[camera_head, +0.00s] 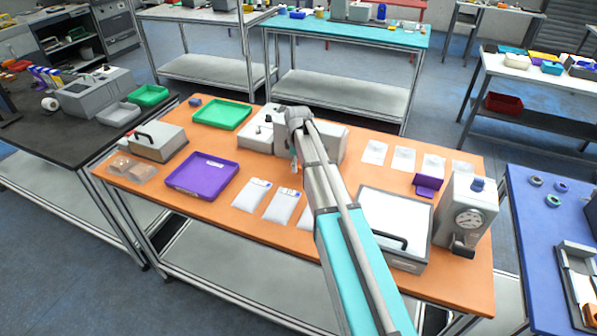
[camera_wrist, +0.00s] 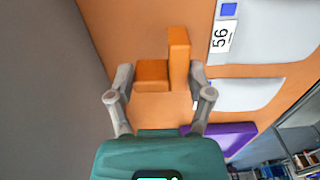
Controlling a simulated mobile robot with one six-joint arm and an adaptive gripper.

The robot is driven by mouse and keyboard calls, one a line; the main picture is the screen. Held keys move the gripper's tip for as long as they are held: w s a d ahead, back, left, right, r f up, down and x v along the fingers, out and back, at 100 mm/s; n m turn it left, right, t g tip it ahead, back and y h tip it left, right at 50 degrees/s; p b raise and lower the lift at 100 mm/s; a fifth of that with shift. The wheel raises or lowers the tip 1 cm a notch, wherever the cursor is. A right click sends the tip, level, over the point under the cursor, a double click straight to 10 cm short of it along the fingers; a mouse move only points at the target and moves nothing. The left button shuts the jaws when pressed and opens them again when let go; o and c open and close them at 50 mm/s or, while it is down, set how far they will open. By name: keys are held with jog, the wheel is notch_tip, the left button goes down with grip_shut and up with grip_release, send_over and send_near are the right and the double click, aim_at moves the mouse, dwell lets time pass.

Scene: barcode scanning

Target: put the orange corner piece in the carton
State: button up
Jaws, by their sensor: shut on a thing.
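The orange corner piece (camera_wrist: 151,76), an L-shaped block with one tall arm and one short arm, sits between the fingers of my gripper (camera_wrist: 160,82) in the wrist view. My gripper is shut on it, with a finger on each side. The orange table lies below it in nearly the same colour. In the head view my gripper (camera_head: 296,163) hangs over the middle of the table, near a grey machine and beyond the white bags. The piece cannot be made out there. I cannot pick out a carton for sure in either view.
White bags (camera_head: 282,204) lie in front of my gripper, beside a purple tray (camera_head: 203,174). A green tray (camera_head: 222,114) stands further back. A white-topped box (camera_head: 392,218) and a gauge device (camera_head: 465,214) stand at right. A grey surface (camera_wrist: 45,90) fills the wrist view's left side.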

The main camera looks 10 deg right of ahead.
aim_at(297, 177)
jog(key=shift+w+f+b, duration=0.45)
jog(key=shift+f+b, duration=1.55)
jog(key=shift+f, duration=0.05)
jog(key=shift+f, duration=0.15)
jog(key=o, duration=0.8)
jog(key=shift+r, duration=0.2)
notch_tip(297, 177, up, 12)
jog(key=p, duration=1.2)
jog(key=shift+s, duration=0.15)
